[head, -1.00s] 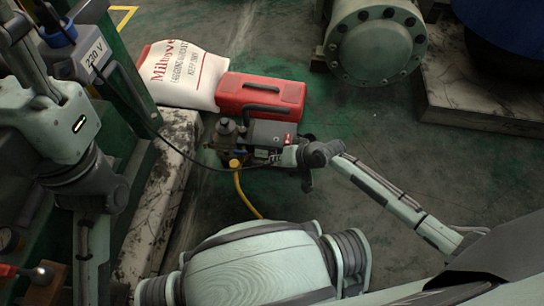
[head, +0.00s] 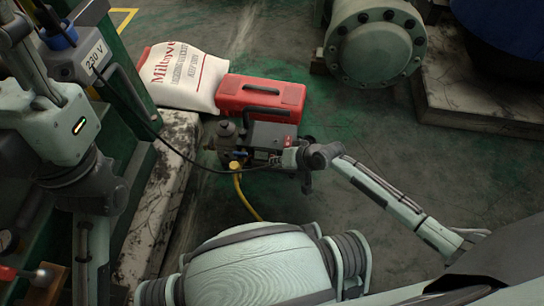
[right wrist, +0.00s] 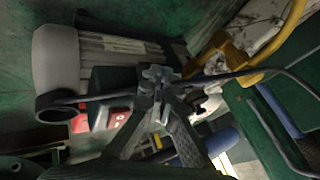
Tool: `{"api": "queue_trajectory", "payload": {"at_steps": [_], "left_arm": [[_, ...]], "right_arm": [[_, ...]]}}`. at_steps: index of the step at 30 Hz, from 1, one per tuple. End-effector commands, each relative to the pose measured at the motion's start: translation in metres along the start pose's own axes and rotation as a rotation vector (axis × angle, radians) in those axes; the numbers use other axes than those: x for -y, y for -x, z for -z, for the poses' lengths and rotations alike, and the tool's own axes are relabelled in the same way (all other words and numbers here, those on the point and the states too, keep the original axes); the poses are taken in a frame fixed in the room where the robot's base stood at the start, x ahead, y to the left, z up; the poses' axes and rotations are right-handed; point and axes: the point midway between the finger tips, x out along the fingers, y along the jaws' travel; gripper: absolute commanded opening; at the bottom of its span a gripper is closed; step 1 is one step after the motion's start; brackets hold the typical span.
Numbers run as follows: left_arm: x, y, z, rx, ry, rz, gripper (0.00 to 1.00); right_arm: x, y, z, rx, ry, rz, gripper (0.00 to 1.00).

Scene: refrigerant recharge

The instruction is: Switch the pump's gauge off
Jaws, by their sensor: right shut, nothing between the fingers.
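The pump (head: 268,134) is a small grey machine on the floor in the middle of the head view. A small red spot (head: 288,141) shows on its right end. My right gripper (head: 283,158) is at the pump's near right side, its fingers small and partly lost against the dark body. In the right wrist view its fingertips (right wrist: 158,82) are together and empty, in front of the pump's grey motor housing (right wrist: 85,65). A red part with pale marks (right wrist: 108,115) lies just left of the fingers. I cannot make out the gauge's reading.
A red toolbox (head: 258,96) and a white sack (head: 182,78) lie behind the pump. A yellow hose (head: 244,196) and a dark cable run from it. Bare floor lies right of the pump.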

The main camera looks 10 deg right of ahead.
Motion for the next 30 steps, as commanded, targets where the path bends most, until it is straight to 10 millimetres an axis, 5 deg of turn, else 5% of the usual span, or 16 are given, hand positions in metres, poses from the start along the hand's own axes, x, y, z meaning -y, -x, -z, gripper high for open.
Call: {"api": "queue_trajectory", "payload": {"at_steps": [30], "left_arm": [[0.0001, 0.0004, -0.0003, 0.001, -0.001, 0.000, 0.34]], "right_arm": [[-0.0036, -0.0052, 0.0048, 0.000, 0.000, 0.000, 0.00]]}}
